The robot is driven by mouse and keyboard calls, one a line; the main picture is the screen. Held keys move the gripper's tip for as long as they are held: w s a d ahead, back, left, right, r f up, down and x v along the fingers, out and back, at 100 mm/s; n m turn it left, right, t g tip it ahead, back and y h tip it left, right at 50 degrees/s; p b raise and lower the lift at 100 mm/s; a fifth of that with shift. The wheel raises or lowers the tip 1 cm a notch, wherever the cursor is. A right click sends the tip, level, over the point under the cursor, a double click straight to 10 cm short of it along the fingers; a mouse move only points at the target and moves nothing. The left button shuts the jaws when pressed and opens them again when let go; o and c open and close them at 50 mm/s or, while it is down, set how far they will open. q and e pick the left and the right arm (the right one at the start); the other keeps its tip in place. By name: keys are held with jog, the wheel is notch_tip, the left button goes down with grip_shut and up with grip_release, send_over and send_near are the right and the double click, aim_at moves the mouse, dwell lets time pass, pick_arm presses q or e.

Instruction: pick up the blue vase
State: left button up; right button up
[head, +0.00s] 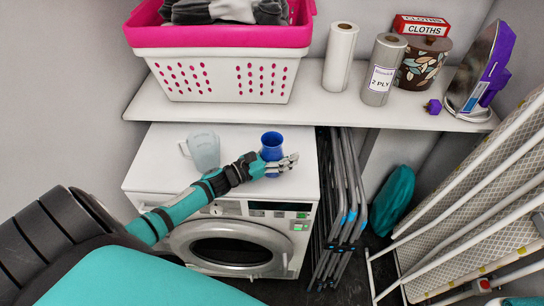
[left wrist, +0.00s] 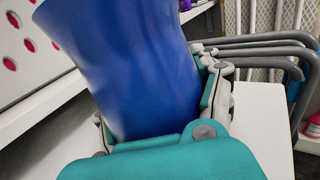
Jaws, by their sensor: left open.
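The blue vase (head: 271,143) stands on the white dryer top, near its right side. In the left wrist view the blue vase (left wrist: 135,70) fills the middle, close up and looking tilted in that picture. My left gripper (head: 284,166) is open at the vase, low on its near side. In the left wrist view the fingers of my left gripper (left wrist: 163,112) lie on either side of the vase's lower part. Whether they touch it I cannot tell. The vase's lower part is partly hidden by the gripper. My right gripper is not in view.
A clear jug (head: 204,151) stands left of the vase on the dryer (head: 155,160). A shelf (head: 330,108) overhangs the back, holding a pink and white basket (head: 220,80) and paper rolls (head: 340,58). Folded metal chairs (head: 340,200) stand right of the dryer.

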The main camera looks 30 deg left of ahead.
pick_arm(q)
grip_shut()
dwell(0.4)
jog(key=shift+r, duration=0.15)
